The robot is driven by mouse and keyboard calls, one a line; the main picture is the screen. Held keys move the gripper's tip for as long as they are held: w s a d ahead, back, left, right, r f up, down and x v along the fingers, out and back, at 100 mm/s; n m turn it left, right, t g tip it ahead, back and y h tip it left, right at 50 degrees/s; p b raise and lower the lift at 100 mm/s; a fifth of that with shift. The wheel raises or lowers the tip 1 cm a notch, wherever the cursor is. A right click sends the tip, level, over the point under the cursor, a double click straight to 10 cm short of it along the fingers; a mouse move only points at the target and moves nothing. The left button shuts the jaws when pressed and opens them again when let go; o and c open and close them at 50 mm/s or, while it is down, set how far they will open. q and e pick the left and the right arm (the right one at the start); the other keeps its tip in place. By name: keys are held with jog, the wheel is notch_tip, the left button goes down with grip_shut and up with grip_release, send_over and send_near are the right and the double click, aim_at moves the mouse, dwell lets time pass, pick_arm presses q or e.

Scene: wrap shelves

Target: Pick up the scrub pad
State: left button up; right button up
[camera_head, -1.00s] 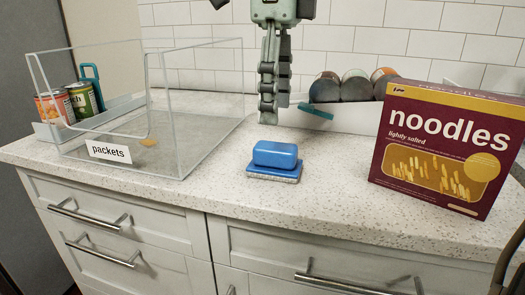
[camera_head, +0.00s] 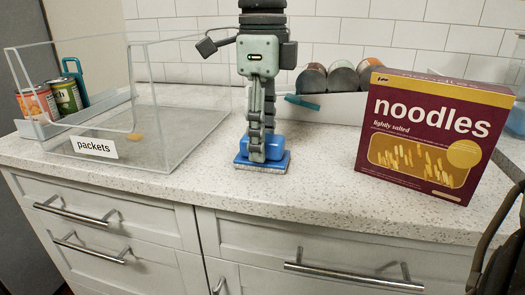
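The scrub pad appears as a blue rounded block (camera_head: 276,149) on a flat blue base (camera_head: 264,168) with a pale underside. It rests on the speckled counter near the middle of the camera_head view.
A clear bin labelled packets (camera_head: 95,148) stands left, with cans (camera_head: 66,96) in a tray behind it. A noodles box (camera_head: 430,138) stands right. The counter (camera_head: 325,190) in front is clear.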

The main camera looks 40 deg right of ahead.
jog(key=c, duration=0.9)
jog(key=shift+r, duration=0.1)
jog(key=shift+c, duration=0.2)
jog(key=shift+r, duration=0.5)
pick_arm(q)
jog(key=shift+s+d+f+p, duration=0.15)
jog(key=shift+f+p, duration=0.6)
jog(key=shift+f, duration=1.15)
pick_arm(e)
notch_tip(320, 180, up, 17)
jog(key=o, duration=0.5)
jog(key=c, duration=0.3)
pick_arm(q)
jog(key=shift+r, duration=0.15)
pick_arm(e)
jog(key=shift+f, duration=0.1)
jog(key=shift+c, duration=0.2)
